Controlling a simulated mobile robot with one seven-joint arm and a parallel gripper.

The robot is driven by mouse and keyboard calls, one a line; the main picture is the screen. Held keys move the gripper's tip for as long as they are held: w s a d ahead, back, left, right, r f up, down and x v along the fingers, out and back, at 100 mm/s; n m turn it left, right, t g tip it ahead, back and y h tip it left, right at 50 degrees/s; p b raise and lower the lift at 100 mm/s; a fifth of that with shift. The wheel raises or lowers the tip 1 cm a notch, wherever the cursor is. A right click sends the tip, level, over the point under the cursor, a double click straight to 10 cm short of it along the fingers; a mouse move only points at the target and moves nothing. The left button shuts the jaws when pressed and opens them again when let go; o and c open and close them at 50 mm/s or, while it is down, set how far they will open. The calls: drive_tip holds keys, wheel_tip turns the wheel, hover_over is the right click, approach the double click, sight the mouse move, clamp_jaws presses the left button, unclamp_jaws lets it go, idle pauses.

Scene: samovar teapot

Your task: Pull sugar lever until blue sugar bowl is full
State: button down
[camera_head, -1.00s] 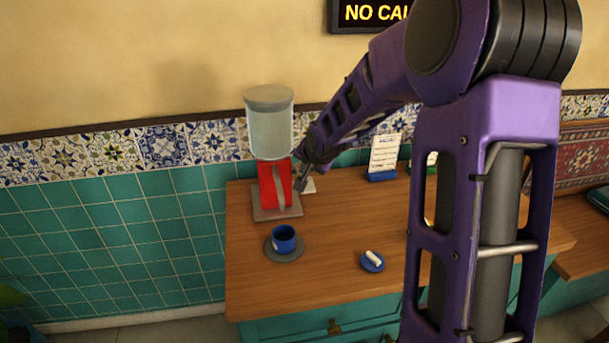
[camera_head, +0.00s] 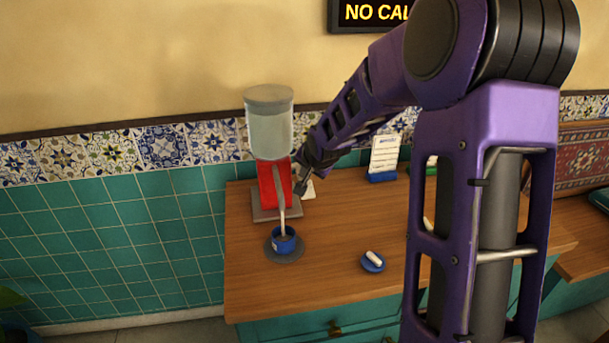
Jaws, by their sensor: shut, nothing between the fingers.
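The sugar dispenser has a clear container with a grey lid (camera_head: 269,122) on a red body (camera_head: 266,185), standing on a grey base plate (camera_head: 263,214). A pale strip (camera_head: 280,205), which could be the lever or a stream of sugar, runs from the red body down to the bowl. The blue sugar bowl (camera_head: 284,244) stands upright on a round grey disc (camera_head: 285,257) in front of the dispenser. How full it is cannot be clearly seen. My gripper (camera_head: 299,188) is shut and empty, at the right side of the red body. I cannot tell whether it touches the lever.
A small blue dish (camera_head: 372,263) with a white piece on it is to the right on the wooden counter (camera_head: 330,230). A white card in a blue stand (camera_head: 384,158) is at the back. My arm covers the counter's right part.

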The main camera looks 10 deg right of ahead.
drive_tip(key=shift+s+f, duration=0.1)
drive_tip(key=shift+f, duration=0.4)
drive_tip(key=shift+r, duration=0.15)
drive_tip(key=shift+r+p, duration=1.3)
drive_tip(key=shift+r, duration=0.55)
drive_tip(key=shift+r, duration=0.1)
drive_tip(key=r+p, duration=0.2)
drive_tip(key=r, duration=0.1)
drive_tip(key=r+p, duration=0.1)
drive_tip(key=r, duration=0.1)
drive_tip(key=shift+w+p, duration=0.35)
drive_tip(key=shift+p, duration=0.05)
